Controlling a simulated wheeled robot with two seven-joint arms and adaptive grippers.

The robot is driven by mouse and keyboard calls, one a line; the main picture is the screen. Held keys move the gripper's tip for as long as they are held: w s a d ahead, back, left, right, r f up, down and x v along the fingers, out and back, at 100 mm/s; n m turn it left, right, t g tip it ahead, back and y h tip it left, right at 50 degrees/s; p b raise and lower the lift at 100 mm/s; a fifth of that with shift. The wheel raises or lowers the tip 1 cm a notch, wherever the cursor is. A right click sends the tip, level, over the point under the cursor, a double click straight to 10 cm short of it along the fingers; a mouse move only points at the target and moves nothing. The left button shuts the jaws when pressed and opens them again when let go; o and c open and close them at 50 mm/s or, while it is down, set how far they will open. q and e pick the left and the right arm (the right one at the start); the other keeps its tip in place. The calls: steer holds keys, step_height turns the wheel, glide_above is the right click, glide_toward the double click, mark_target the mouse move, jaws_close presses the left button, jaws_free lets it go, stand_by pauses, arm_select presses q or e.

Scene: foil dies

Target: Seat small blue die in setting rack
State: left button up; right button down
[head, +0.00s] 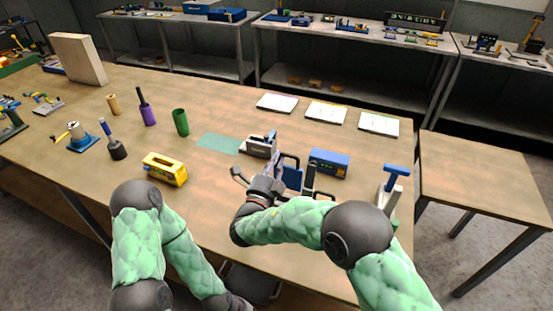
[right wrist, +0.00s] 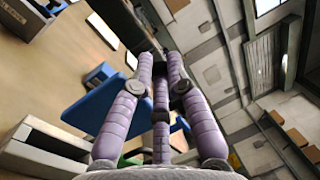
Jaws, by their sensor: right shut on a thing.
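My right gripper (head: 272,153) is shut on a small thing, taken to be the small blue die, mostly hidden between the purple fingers. It also shows in the right wrist view (right wrist: 160,62), where only a dark sliver appears between the fingertips. In the head view the fingers are beside a grey block with a dark label (head: 257,148), which looks like the setting rack. Whether the die touches the rack I cannot tell. My left arm is low at the front, with its gripper out of view.
A blue box (head: 330,161) and a blue-topped T-shaped tool (head: 396,173) stand to the right. A yellow box (head: 165,168), a green cup (head: 180,122) and several tools stand to the left. White plates (head: 326,112) lie at the back. A green mat (head: 217,142) is bare at its left.

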steer(key=shift+f+b, duration=1.35)
steer(key=shift+f, duration=1.4)
steer(key=shift+p, duration=0.55)
steer(key=shift+f+b, duration=1.8)
steer(key=shift+f, duration=1.35)
steer(key=c, duration=1.1)
jaws_free()
steer(key=shift+c, duration=0.2)
steer(key=shift+f, duration=0.15)
steer(key=shift+s, duration=0.15)
steer(key=v, duration=0.7)
